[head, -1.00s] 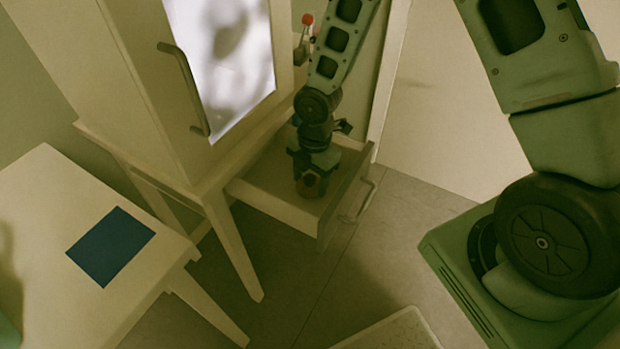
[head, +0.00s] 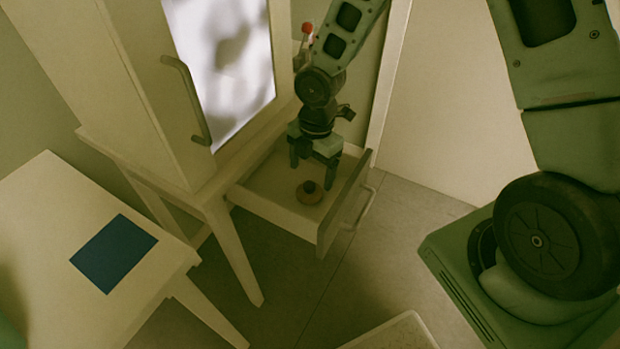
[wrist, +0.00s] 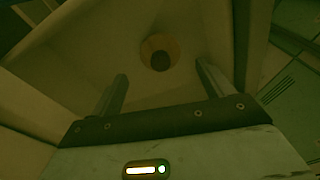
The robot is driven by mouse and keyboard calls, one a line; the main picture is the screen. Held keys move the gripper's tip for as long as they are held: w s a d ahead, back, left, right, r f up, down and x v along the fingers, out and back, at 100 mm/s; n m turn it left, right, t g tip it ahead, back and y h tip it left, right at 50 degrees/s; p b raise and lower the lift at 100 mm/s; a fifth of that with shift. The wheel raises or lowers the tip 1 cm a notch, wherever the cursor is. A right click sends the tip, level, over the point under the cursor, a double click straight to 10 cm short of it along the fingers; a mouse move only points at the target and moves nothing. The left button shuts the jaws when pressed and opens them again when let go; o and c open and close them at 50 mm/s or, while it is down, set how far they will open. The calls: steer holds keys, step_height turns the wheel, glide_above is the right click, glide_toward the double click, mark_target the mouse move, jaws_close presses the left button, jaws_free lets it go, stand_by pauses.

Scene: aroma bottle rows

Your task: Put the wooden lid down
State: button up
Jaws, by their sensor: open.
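The wooden lid (head: 310,193) is a small round brown disc with a dark knob on top. It lies on the floor of the open drawer (head: 262,184), toward its front panel. In the wrist view the lid (wrist: 159,53) shows beyond the fingertips, with its dark knob up. My gripper (head: 313,178) is open and empty above the lid and apart from it. In the wrist view my gripper (wrist: 162,82) has its two fingers spread wide with nothing between them.
The drawer hangs out of a pale cabinet with a glazed door (head: 222,65) and a bar handle. The drawer's front panel (head: 345,205) stands close to my gripper. A pale table (head: 45,215) with a dark blue mat (head: 114,253) is at the left.

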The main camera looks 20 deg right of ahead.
mark_target(313, 183)
step_height(313, 183, up, 6)
steer(key=r+p, duration=0.1)
steer(key=s+a+r+m, duration=0.3)
steer(key=s+r+m, duration=0.3)
steer(key=s, duration=0.4)
steer(key=s+a+r+m, duration=0.3)
steer(key=s+r+m, duration=0.4)
steer(key=s+m, duration=0.2)
steer(key=shift+s+a+r+t+h, duration=0.15)
steer(key=shift+s+a+t+h, duration=0.2)
steer(key=shift+s, duration=0.35)
steer(key=shift+a, duration=0.1)
step_height(313, 183, up, 6)
steer(key=p, duration=0.6)
